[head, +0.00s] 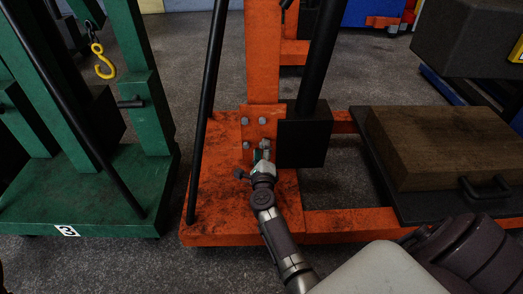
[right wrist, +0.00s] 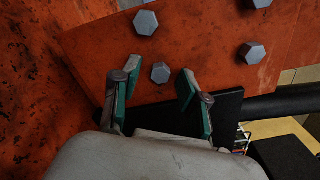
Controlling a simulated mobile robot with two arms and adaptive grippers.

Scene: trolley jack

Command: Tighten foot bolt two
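The orange foot plate (head: 254,132) at the base of the orange post carries several grey hex bolts. In the right wrist view it is the tilted orange plate (right wrist: 205,40). One bolt (right wrist: 160,72) lies in line with the gap between my right gripper's fingertips. A second bolt (right wrist: 145,22) sits above it, and another (right wrist: 252,53) sits to the right. No label shows which is bolt two. My right gripper (right wrist: 159,78) is open and empty, with green-padded fingers on either side of the gap. Contact with the bolt cannot be told. My left gripper is not in view.
A black block (head: 304,142) stands just right of the plate. A black bar (head: 207,110) leans on the left. A green jack (head: 90,185) stands further left. A wooden block (head: 440,145) rests on a black platform at right.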

